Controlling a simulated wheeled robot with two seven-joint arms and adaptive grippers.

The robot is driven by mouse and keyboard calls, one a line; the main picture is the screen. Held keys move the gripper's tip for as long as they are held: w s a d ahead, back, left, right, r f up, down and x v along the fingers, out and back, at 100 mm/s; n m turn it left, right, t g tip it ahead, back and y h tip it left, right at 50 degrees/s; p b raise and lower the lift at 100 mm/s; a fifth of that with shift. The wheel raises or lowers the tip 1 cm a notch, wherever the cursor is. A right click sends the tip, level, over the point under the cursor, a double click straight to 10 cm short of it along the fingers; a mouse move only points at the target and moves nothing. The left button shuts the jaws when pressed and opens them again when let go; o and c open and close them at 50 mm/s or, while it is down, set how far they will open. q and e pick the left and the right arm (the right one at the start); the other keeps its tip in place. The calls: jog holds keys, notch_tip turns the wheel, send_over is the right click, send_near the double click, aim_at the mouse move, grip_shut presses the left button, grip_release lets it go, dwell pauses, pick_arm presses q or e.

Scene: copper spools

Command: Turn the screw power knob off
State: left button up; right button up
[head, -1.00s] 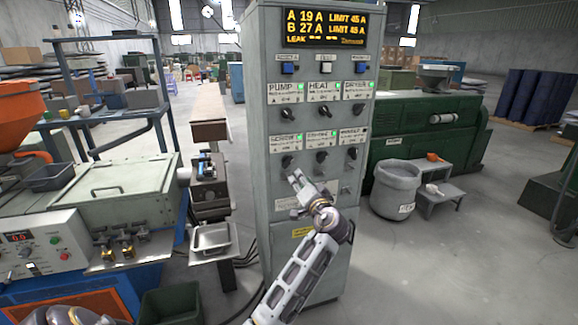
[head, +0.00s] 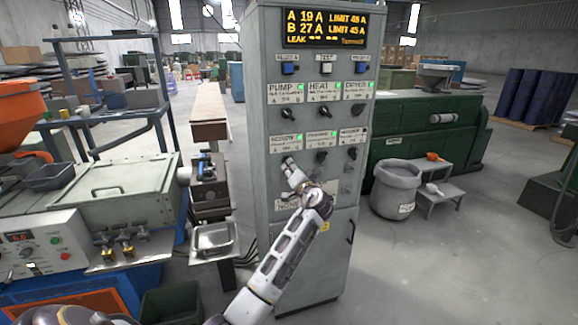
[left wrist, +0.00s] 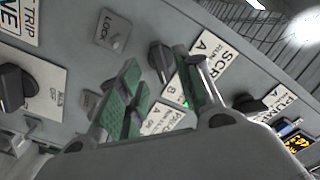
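The grey control cabinet (head: 262,215) stands upright in the middle of the head view. The screw power knob sits below the SCREW label (head: 286,141), at the left of the lower row; the gripper largely hides it there. The left wrist view shows the black knob (left wrist: 159,62) beside its SCREW label (left wrist: 208,68), with a green lamp lit nearby. My left gripper (head: 291,168) is at the knob in the head view. In the left wrist view its green-padded fingers (left wrist: 160,80) are apart, with the knob near their tips; contact is unclear. My right gripper is not in view.
Other black knobs are close by: the pump knob (head: 288,114) above and the middle lower knob (head: 321,156) to the right. A grey bin (head: 396,185) stands right of the cabinet. A narrow bench with a metal tray (head: 214,238) stands left.

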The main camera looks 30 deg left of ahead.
pick_arm(q)
jog(key=x, duration=0.4)
jog(key=shift+w+a, duration=0.15)
jog(key=shift+a, duration=0.05)
jog(key=c, duration=0.5)
grip_shut()
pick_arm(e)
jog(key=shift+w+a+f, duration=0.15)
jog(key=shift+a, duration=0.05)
